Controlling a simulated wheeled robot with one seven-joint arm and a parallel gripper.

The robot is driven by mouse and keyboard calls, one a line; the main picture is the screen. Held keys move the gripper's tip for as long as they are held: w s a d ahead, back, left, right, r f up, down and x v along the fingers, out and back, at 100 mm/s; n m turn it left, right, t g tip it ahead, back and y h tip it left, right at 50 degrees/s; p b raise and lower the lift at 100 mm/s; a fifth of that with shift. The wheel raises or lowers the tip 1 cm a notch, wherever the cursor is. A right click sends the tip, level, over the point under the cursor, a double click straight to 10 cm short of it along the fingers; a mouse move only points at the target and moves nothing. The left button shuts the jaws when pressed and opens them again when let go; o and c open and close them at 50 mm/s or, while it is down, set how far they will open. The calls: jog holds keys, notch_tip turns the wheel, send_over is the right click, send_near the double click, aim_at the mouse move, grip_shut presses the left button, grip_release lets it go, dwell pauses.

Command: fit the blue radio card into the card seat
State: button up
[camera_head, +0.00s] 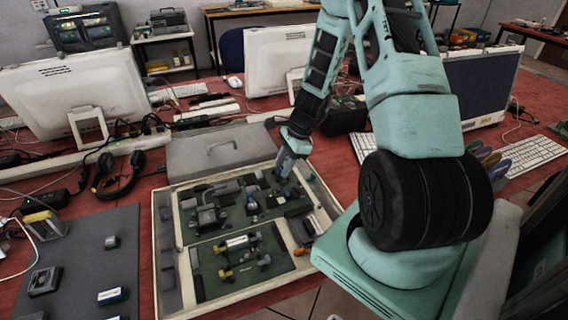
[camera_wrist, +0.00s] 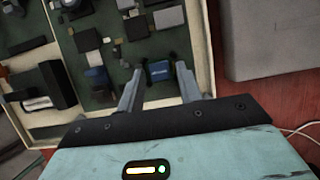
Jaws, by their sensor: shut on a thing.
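My gripper (camera_head: 285,170) reaches down over the back right part of the green circuit board in the shallow tray. In the wrist view its two fingers (camera_wrist: 159,72) stand on either side of a small blue block, the blue radio card (camera_wrist: 159,71), and are shut on it. The card is close above or on the board; I cannot tell if it touches. In the head view the fingers and arm mostly hide the card. I cannot pick out the card seat for sure among the dark parts on the board (camera_head: 225,238).
The pale-rimmed tray (camera_head: 167,250) holds several dark blocks and connectors; another blue-based part (camera_wrist: 98,77) stands left of my fingers. A grey lidded case (camera_head: 215,147) lies behind it. A dark mat (camera_head: 80,255) with small parts lies left. Monitors (camera_head: 75,95) and headphones (camera_head: 118,176) stand beyond.

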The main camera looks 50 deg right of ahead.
jog(key=shift+s+f+b, duration=0.25)
jog(key=shift+f+b, duration=0.4)
jog(key=shift+f, duration=0.2)
dwell(0.5)
jog(key=o, duration=1)
jog(key=shift+f, duration=0.1)
jog(key=shift+o, duration=0.2)
jog(key=v, duration=1.8)
jog(key=shift+w+r+p, duration=0.35)
jog(key=shift+r+p, duration=0.05)
jog(key=shift+r, duration=0.05)
jog(key=shift+d, duration=0.1)
notch_tip(320, 180, up, 6)
jog(key=p, duration=0.6)
